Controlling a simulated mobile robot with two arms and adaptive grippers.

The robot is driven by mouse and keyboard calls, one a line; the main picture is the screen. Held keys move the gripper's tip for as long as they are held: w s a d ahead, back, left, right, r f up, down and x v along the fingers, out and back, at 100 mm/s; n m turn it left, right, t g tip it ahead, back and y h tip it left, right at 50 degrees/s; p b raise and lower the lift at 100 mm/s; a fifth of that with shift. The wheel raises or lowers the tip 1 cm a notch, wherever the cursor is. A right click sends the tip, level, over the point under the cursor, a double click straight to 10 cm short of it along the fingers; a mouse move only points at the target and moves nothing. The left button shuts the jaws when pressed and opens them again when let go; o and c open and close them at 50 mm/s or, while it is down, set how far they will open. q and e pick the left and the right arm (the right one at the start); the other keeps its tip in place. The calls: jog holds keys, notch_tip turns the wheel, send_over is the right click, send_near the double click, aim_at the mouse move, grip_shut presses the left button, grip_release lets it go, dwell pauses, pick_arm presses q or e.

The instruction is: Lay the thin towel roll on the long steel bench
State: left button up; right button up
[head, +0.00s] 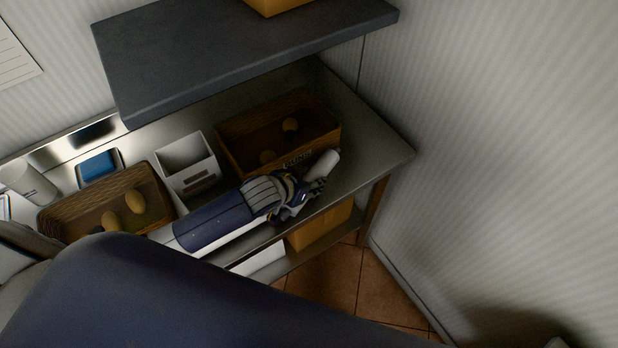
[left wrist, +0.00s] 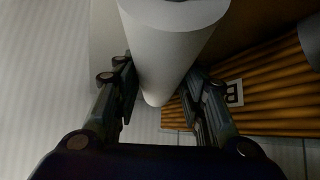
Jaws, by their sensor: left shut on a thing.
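The thin towel roll (head: 325,163) is a plain white cylinder, and its upper end shows past my left gripper (head: 305,192) in the head view. The left gripper is shut on the roll, over the right part of the long steel bench (head: 372,152), just in front of a brown wicker basket. In the left wrist view the roll (left wrist: 172,50) runs between the two dark fingers of the left gripper (left wrist: 163,85). The fingers hide part of the roll in the head view. I cannot tell whether it touches the bench. My right gripper is not in view.
The right wicker basket (head: 230,158) holds a few round items. A white box (head: 188,165), another basket (head: 65,215), a blue item (head: 99,167) and a cup (head: 30,185) stand leftward. A dark shelf (head: 240,55) overhangs the back. The bench's right end is bare.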

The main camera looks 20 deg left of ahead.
pick_arm(q)
jog(key=shift+f, duration=0.15)
jog(key=o, duration=1)
jog(key=shift+o, duration=0.7)
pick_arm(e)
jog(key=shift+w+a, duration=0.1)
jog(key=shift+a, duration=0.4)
pick_arm(q)
jog(key=shift+r, duration=0.2)
jog(key=b+v, duration=0.1)
jog(key=v, duration=1.1)
jog(key=shift+s, duration=0.1)
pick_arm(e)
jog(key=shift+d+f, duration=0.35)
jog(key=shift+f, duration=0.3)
